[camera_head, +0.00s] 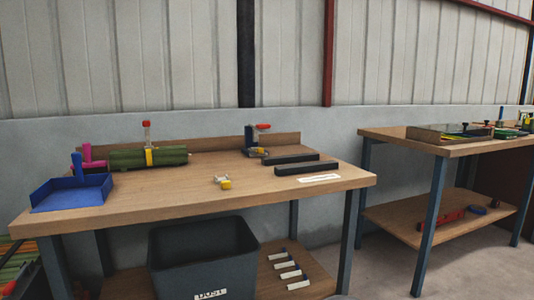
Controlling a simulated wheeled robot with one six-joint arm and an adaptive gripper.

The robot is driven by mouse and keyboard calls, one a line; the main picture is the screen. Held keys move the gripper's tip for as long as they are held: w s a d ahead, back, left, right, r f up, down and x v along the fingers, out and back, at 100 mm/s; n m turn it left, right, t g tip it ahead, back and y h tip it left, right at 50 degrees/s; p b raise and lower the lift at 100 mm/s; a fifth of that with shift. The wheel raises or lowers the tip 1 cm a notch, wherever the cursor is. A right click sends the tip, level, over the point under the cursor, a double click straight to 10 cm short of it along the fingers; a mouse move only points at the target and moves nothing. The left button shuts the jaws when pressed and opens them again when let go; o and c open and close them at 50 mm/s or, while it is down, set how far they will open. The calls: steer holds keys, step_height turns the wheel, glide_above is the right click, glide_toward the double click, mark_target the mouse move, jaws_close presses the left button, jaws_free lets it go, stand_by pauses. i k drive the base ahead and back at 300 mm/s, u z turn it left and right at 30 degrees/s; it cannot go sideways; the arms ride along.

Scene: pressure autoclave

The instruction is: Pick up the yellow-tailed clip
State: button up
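A small clip with a yellow part (225,184) and a pale, metal-looking part lies on the top of the left wooden table (160,209), near its middle. Clear tabletop surrounds it. Its exact shape is too small to tell. Another yellow piece (149,157) sits on the green cylinder (125,159) further back, below an upright red-topped part (147,127). My gripper is not in view.
A blue open tray (70,196) stands at the table's left end, near a pink object (90,158). Two dark bars (305,167) and a white label (319,178) lie right of the clip. A red-handled vise or clamp (256,140) stands behind. A dark bin (203,265) sits below.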

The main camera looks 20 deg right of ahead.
mark_target(259, 150)
steer(key=z, duration=1)
steer(key=i, duration=0.7)
steer(key=u, duration=0.55)
